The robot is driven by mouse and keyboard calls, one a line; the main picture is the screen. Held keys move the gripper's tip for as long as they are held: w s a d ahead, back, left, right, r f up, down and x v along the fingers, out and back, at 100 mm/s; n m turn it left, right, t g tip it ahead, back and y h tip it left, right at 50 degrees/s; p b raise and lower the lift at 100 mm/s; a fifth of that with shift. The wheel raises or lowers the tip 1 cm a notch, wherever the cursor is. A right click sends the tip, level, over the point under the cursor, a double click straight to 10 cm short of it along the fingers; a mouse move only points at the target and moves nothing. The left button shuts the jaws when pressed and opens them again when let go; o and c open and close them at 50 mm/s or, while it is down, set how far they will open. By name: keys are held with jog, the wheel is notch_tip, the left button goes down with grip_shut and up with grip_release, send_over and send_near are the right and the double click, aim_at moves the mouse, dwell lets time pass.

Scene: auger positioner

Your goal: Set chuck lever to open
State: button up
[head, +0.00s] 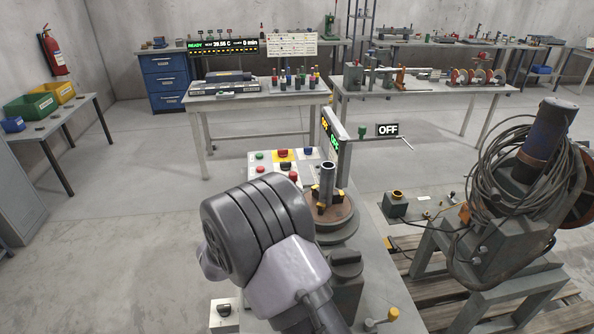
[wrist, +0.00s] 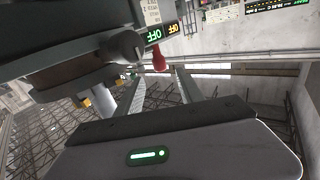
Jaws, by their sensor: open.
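The chuck (head: 332,212) stands upright on the machine in the head view, with yellow jaws around a grey tube. A lever with a yellow knob (head: 393,313) is at the machine's lower right edge. In the wrist view a red knob (wrist: 159,61) hangs beside a dark round part (wrist: 125,47). I cannot tell which of these knobs belongs to the chuck lever. My gripper (wrist: 162,78) is open, its two fingers reaching toward the red knob, which appears between and just beyond their tips. My arm hides the gripper in the head view.
A button panel (head: 283,170) and a display post (head: 338,150) stand behind the chuck. A cable-wrapped motor unit (head: 515,180) stands on a frame at the right. A small box with a switch (head: 225,314) is at the lower left.

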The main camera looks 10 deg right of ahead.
aim_at(295, 173)
jog(key=b+x, duration=0.1)
jog(key=x, duration=1)
jog(key=shift+w+d, duration=0.15)
grip_shut()
dwell(0.9)
